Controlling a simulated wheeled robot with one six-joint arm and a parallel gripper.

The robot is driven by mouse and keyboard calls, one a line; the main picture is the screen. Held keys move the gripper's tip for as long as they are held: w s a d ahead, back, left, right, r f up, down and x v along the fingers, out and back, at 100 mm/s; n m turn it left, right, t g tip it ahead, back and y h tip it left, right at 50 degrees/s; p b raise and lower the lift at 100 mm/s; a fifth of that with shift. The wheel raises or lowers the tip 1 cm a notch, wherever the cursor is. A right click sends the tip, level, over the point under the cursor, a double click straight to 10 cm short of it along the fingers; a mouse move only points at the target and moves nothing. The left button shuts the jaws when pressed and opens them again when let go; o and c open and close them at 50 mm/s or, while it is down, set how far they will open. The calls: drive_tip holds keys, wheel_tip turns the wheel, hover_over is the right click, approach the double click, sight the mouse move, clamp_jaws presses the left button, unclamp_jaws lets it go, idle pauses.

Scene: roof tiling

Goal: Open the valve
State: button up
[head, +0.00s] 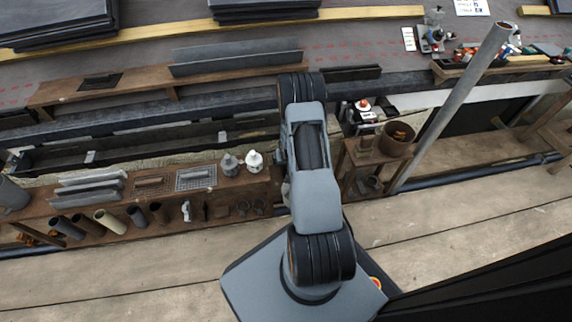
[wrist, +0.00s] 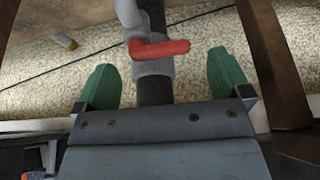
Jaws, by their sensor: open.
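The valve shows in the wrist view as a red lever handle (wrist: 160,48) on a grey pipe fitting (wrist: 153,67). The lever lies crosswise to the pipe and points right. My gripper (wrist: 165,80) is open, with one green fingertip on each side of the fitting. The lever is just beyond the fingertips, between them in the picture, and no contact shows. In the head view my arm reaches away over the bench, and the gripper and valve are hidden behind it.
A wooden shelf (head: 150,202) with pipe pieces and grey fittings stands left of my arm. At right are a rusty pot (head: 397,138) and a tall slanted grey pipe (head: 455,100). In the wrist view, a brown wooden post (wrist: 272,65) stands close to the right finger.

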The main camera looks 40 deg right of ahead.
drive_tip(key=shift+b+x, duration=0.3)
drive_tip(key=shift+x, duration=0.7)
drive_tip(key=c, duration=0.9)
